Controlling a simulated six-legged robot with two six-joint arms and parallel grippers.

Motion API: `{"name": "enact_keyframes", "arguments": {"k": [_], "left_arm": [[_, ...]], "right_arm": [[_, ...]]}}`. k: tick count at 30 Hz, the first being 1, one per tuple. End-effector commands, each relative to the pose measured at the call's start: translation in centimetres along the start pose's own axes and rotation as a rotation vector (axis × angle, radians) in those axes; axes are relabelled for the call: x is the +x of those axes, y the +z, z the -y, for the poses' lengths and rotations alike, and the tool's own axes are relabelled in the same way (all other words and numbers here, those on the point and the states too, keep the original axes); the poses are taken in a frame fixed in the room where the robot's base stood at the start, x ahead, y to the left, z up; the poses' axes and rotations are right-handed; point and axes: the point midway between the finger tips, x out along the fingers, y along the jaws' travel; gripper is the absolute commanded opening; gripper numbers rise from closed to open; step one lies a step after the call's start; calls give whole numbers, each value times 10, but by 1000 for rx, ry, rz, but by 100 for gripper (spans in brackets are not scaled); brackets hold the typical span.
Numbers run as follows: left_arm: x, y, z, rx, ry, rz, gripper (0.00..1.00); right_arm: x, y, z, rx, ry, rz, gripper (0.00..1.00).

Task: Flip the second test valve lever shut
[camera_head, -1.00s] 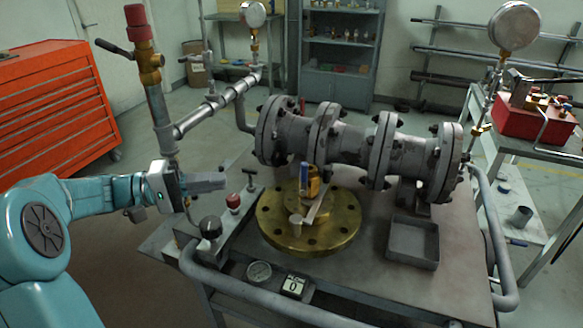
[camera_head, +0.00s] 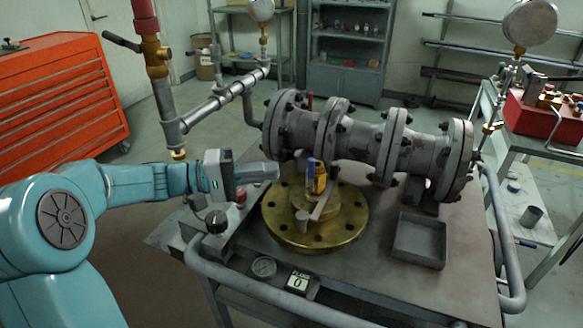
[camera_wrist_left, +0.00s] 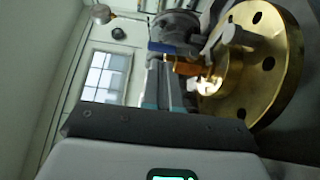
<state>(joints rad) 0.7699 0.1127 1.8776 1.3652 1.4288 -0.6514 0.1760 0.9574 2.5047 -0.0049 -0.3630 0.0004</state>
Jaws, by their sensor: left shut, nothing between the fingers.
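A small brass valve body (camera_head: 319,182) with a blue upright lever (camera_head: 311,172) stands over a round brass flange (camera_head: 350,222). A grey bar with a round knob (camera_head: 302,220) lies across the flange's front. My left gripper (camera_head: 274,172) is shut and empty, just left of the blue lever, with a small gap showing in the head view. In the left wrist view, my gripper fingers (camera_wrist_left: 168,88) point toward the blue lever (camera_wrist_left: 168,47) and brass body (camera_wrist_left: 190,69). Whether they touch is unclear there. My right gripper is not in view. Which valve counts as second is unclear.
A grey flanged pipe (camera_head: 365,147) runs behind the brass flange. A standpipe (camera_head: 168,110) with a black lever (camera_head: 122,41) rises behind my left arm. A black knob (camera_head: 216,221) sits in front of my gripper. An empty grey tray (camera_head: 419,241) lies to the right.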

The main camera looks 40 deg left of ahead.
Motion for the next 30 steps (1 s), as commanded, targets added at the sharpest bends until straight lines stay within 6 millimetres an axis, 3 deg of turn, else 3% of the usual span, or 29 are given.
{"name": "enact_keyframes", "arguments": {"k": [3, 10, 30], "left_arm": [[25, 0, -1, 0, 1, 5, 0], [50, -1, 0, 0, 1, 1, 0], [56, 1, -2, 23, -30, 0, 0]], "right_arm": [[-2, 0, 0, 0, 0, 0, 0], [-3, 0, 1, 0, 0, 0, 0], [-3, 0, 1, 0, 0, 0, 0]]}}
